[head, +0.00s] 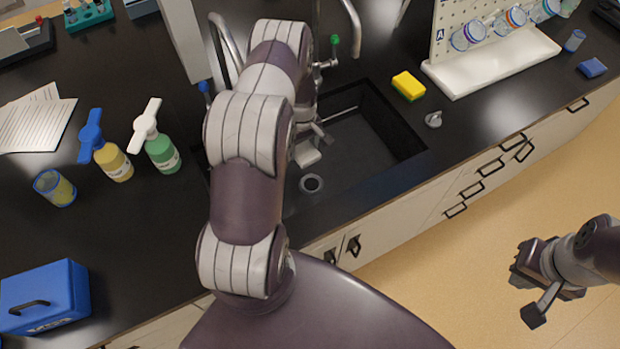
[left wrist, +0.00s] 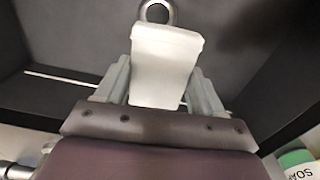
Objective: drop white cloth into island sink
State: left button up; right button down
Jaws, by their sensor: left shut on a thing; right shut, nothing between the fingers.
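The white cloth (left wrist: 165,62) is between the fingers of my left gripper (left wrist: 158,85) in the left wrist view, which is shut on it. In the head view the cloth (head: 307,156) shows as a small pale patch over the sink, partly hidden by my left arm. The island sink (head: 365,150) is a dark rectangular basin with a round drain (head: 312,183). The cloth hangs within the sink's outline; its height above the floor of the basin is hard to tell. My right gripper (head: 535,292) is shut and empty, away from the counter at the lower right.
Taps (head: 335,45) stand behind the sink. A yellow sponge (head: 408,86) and a small grey knob (head: 433,119) lie right of it. Yellow (head: 113,162) and green (head: 162,153) bottles stand left. A blue box (head: 45,297) sits at the lower left. A white drying rack (head: 490,62) stands at the back right.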

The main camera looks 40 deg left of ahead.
pick_arm(q)
jog(key=shift+f, duration=0.3)
jog(key=shift+r, duration=0.1)
jog(key=o, duration=1.2)
notch_tip(320, 180, up, 13)
jog(key=b, duration=0.2)
jog(key=shift+b, duration=0.4)
jog(key=shift+f, duration=0.2)
